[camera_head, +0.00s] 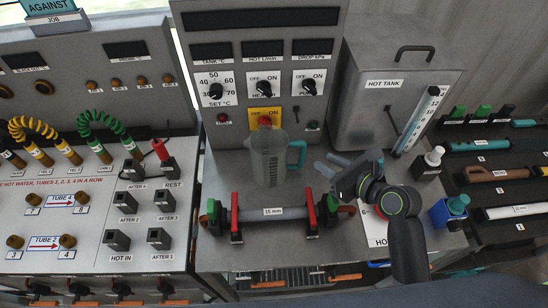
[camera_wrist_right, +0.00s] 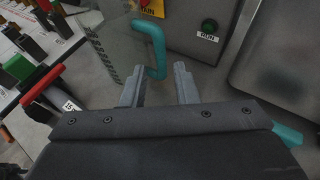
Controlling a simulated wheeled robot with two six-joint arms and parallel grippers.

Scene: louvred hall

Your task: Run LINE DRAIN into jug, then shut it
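A clear measuring jug (camera_head: 268,160) with a teal handle (camera_head: 297,153) stands upright on the bench below a yellow plate (camera_head: 258,114) with a red knob (camera_head: 265,121). The jug partly hides both. In the right wrist view the yellow plate (camera_wrist_right: 152,7) shows letters ending in "AIN". My right gripper (camera_head: 328,167) is just right of the jug, pointing at its handle. In the wrist view, the two grey fingers of the right gripper (camera_wrist_right: 158,88) are apart. The teal handle (camera_wrist_right: 156,48) lies just beyond their tips, with no clear contact. My left gripper is not in view.
A tube marked 15 mm (camera_head: 272,212) lies between red-levered clamps in front of the jug. The hot tank (camera_head: 395,85) stands behind my right arm. A blue container (camera_head: 448,212) and a white bottle (camera_head: 432,158) are to its right. Panels with dials and hoses fill the left.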

